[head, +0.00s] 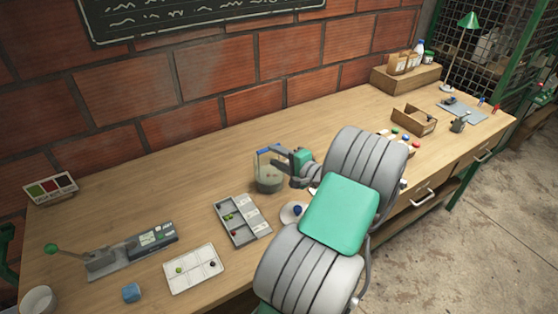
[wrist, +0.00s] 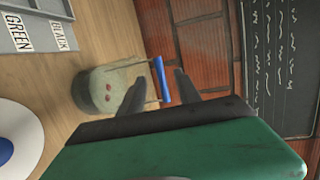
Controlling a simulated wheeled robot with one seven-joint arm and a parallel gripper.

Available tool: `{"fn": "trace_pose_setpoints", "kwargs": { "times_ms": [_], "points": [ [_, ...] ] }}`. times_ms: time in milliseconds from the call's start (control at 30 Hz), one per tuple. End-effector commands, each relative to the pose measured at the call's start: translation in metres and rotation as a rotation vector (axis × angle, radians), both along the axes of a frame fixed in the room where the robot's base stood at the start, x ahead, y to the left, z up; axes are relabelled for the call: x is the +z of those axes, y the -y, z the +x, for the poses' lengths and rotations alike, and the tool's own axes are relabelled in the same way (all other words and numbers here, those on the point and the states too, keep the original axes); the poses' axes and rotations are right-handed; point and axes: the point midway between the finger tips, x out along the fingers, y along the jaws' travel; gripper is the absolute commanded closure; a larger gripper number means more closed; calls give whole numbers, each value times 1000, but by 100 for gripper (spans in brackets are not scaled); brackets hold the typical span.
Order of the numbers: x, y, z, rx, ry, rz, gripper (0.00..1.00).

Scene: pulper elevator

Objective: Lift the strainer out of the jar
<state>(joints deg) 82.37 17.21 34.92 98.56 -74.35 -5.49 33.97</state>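A clear glass jar (head: 268,182) with cloudy greenish contents stands on the bench in the head view. The jar (wrist: 98,92) also shows in the wrist view, with a few small red pieces inside. The strainer's blue handle (head: 264,151) sits above the jar on thin uprights. In the wrist view, the blue handle (wrist: 161,80) lies between the fingertips of my gripper (wrist: 159,84). The fingers are apart, with gaps beside the handle. My gripper (head: 277,155) is at the jar's right side in the head view. The strainer's lower part is hard to make out.
A grey sorting tray (head: 254,228) and a white tray (head: 193,270) stand left of my arm. A white plate (head: 289,213) with a blue knob is close to the jar. A lever press (head: 130,255) is further left. The bench behind the jar is clear to the brick wall.

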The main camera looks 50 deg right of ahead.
Motion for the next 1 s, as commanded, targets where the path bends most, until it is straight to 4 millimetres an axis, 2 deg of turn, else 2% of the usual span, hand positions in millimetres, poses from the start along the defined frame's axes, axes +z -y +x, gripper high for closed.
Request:
{"fn": "trace_pose_setpoints", "kwargs": {
  "times_ms": [100, 300, 633, 1000],
  "points": [
    [-2, 0, 24, 6, -2, 0, 60],
    [-9, 3, 54, 5, -2, -1, 60],
    [-12, 4, 61, 3, -3, -3, 60],
    [-11, 4, 61, 4, -3, -3, 91]
  ]
}}
